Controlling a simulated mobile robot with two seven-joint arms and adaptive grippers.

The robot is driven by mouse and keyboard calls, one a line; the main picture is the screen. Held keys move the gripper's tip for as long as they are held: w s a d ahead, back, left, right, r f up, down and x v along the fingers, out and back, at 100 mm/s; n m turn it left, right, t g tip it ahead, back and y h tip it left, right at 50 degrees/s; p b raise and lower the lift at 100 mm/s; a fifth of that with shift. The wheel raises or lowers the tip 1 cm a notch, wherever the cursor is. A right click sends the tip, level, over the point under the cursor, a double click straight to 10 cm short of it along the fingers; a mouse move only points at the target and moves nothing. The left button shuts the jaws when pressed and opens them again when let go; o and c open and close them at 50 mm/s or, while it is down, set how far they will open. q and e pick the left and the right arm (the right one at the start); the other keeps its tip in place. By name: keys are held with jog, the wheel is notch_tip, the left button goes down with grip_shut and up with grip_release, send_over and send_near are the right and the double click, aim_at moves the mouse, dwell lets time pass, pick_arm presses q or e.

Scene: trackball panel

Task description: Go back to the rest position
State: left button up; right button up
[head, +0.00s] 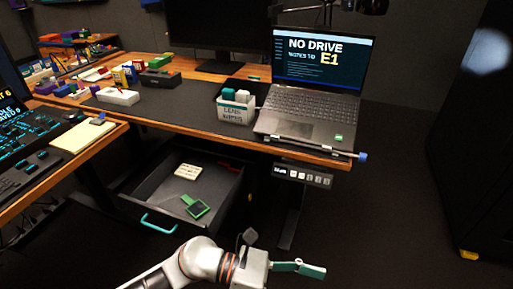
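One of my arms comes in from the lower left, and I take its gripper as my left one. My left gripper (312,270) is at the bottom, right of centre, low in front of the desk and apart from it. Its teal fingers point right and are seen nearly edge-on, so the gap between them cannot be told. I see nothing held in it. My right gripper is not in view.
An open drawer (222,168) with a teal handle (158,225) sticks out under the wooden desk (190,127), left of my gripper. A laptop (312,92) and a lens-wipes box (236,108) stand on the desk. A dark cabinet (480,150) stands at right. Floor between is clear.

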pick_arm(q)
notch_tip(320, 180, up, 5)
jog(key=n+t+h, duration=0.4)
jog(key=n, duration=0.4)
jog(key=w+a+n+t+y, duration=0.55)
jog(key=a+n+t, duration=0.6)
jog(key=n, duration=0.75)
jog(key=s+a+f+n+t+y, duration=0.1)
jog(key=a+f+n+t+y, duration=0.2)
jog(key=a+f+n+y, duration=0.7)
jog(key=s+a+f+n+g+y, duration=0.2)
jog(key=s+a+f+n+g, duration=0.2)
jog(key=s+a+f+n, duration=0.7)
notch_tip(320, 180, up, 7)
jog(key=s+p, duration=0.2)
jog(key=p, duration=1.1)
jog(key=shift+d+f, duration=0.15)
jog(key=shift+d, duration=0.1)
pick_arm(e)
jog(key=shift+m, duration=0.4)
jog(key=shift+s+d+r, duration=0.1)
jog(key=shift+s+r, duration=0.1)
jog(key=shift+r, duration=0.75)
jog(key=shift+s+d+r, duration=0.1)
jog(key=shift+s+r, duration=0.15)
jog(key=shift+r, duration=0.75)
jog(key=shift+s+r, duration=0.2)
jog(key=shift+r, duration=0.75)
